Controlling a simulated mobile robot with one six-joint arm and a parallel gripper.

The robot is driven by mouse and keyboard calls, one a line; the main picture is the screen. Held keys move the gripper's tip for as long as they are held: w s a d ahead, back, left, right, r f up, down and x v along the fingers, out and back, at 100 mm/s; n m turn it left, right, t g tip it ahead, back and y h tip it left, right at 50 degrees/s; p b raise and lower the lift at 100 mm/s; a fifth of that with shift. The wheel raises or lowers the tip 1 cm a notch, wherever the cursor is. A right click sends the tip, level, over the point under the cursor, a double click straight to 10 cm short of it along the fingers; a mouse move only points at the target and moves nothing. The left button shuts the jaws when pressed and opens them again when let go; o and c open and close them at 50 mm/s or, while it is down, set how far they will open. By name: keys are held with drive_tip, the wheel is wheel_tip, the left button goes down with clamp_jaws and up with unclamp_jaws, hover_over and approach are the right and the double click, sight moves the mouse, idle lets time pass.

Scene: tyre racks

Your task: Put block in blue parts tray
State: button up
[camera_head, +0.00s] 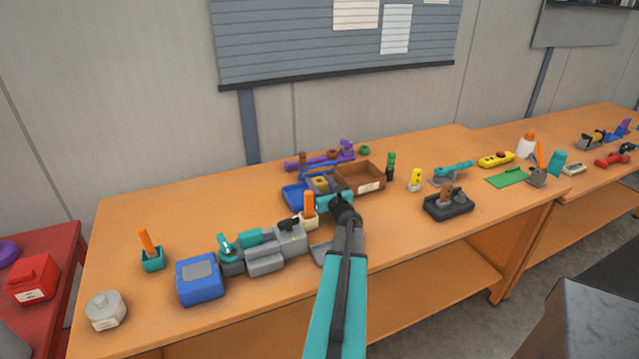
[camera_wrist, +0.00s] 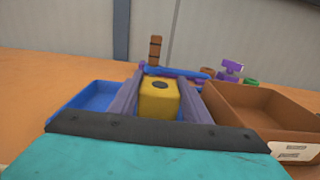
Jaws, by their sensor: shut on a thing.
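The block (camera_wrist: 159,98) is yellow with a dark round spot on top. My gripper (camera_wrist: 161,80) is shut on it, with one finger on each side. In the head view the block (camera_head: 320,183) shows past the end of my arm, at the right part of the blue parts tray. The blue parts tray (camera_head: 292,198) is shallow and open. In the wrist view the tray (camera_wrist: 84,100) lies left of the fingers, its right part hidden behind my gripper. I cannot tell whether the block touches the tray.
A brown tray (camera_head: 360,176) with a white label stands close on the right. An orange-handled item (camera_head: 309,205) and grey vise-like parts (camera_head: 265,257) stand in front and left. The bench's far left (camera_head: 180,205) is clear.

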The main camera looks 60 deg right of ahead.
drive_tip(key=shift+f, duration=0.3)
drive_tip(key=shift+f, duration=0.2)
drive_tip(key=o, duration=1.3)
drive_tip(key=shift+r, duration=0.2)
drive_tip(key=shift+b+v, duration=1.4)
drive_tip(key=shift+v, duration=4.4)
drive_tip(key=shift+s+a, duration=0.15)
drive_tip(key=shift+a, duration=0.05)
drive_tip(key=shift+s, duration=0.1)
